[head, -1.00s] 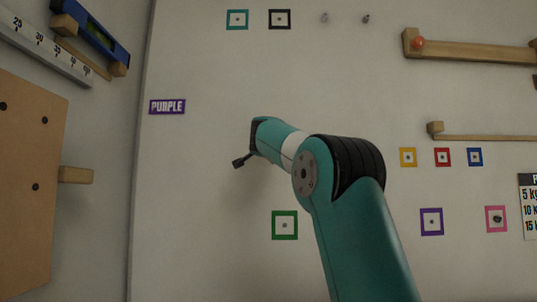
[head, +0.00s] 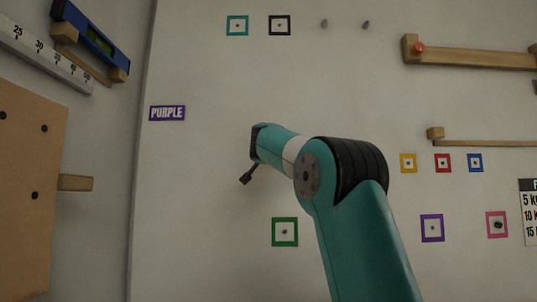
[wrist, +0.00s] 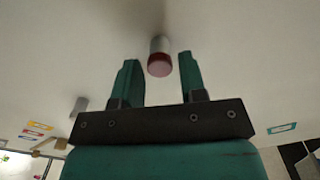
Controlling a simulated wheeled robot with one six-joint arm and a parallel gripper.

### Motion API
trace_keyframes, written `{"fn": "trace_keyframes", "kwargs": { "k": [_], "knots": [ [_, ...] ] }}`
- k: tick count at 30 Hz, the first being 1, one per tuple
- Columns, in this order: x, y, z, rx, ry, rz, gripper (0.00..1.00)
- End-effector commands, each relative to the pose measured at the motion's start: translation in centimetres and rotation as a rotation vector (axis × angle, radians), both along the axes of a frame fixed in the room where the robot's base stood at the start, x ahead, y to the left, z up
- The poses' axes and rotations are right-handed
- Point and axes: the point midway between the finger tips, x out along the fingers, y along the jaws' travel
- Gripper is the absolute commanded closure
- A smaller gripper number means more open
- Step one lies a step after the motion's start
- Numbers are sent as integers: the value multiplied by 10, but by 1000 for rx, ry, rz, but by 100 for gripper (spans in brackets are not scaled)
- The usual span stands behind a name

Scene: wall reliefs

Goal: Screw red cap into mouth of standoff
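A red cap (wrist: 160,65) shows in the wrist view at the near end of a pale grey standoff (wrist: 160,44) that juts from the wall. From this view I cannot tell how deeply the cap sits in the standoff's mouth. My gripper (wrist: 159,60) is open, with one finger on each side of the cap. A gap shows between the cap and each finger.
Another grey standoff (wrist: 80,105) shows at the left of the wrist view. The wall carries a PURPLE label (head: 167,113), a green square (head: 285,232), and wooden ledges (head: 470,53) at right. A brown board (head: 30,190) with a peg stands at left. The wall around my gripper is mostly bare.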

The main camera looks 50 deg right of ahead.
Motion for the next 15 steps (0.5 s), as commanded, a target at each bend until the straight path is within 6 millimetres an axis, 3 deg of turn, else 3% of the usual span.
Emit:
{"fn": "trace_keyframes", "kwargs": {
  "k": [15],
  "knots": [
    [-1, -1, 0, -326, 383, 0, 61]
  ]
}}
